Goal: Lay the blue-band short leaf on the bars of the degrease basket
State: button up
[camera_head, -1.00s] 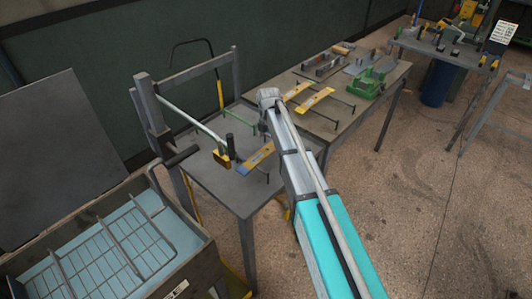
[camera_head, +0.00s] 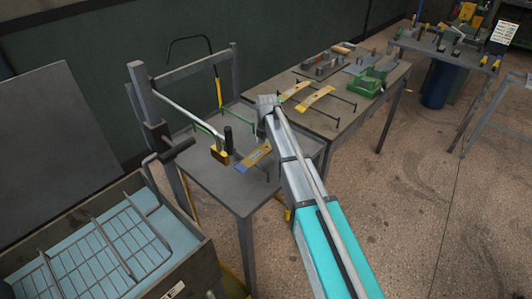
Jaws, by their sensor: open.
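A short yellow leaf with a blue-grey band (camera_head: 256,154) lies on the small grey table, left of my arm. The degrease basket (camera_head: 121,231) is a grid of grey wire bars in an open box at the lower left, over a pale blue surface. Its bars look bare where they show. My arm reaches up from the bottom to a joint beside the small table. My gripper cannot be made out; the part of my arm beyond that joint is hidden.
The small grey table (camera_head: 232,192) also holds a black upright post (camera_head: 228,139) and a yellow block (camera_head: 220,156). A grey frame with a slanting pale rod stands behind. The longer table (camera_head: 322,124) bears yellow leaves (camera_head: 317,97) and a green fixture (camera_head: 369,82).

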aim_at(267, 147)
jog(key=shift+f, duration=0.2)
dwell(0.5)
jog(key=c, duration=1.3)
jog(key=shift+o, duration=0.2)
jog(key=shift+r, duration=0.15)
notch_tip(267, 147, up, 3)
jog(key=p, duration=0.3)
jog(key=shift+r+p, duration=0.2)
jog(key=shift+p, duration=0.15)
jog(key=s+d+r+p, duration=0.4)
jog(key=s+r+p, duration=0.5)
jog(key=s, duration=0.4)
jog(key=shift+s+r, duration=0.15)
jog(key=shift+s, duration=0.05)
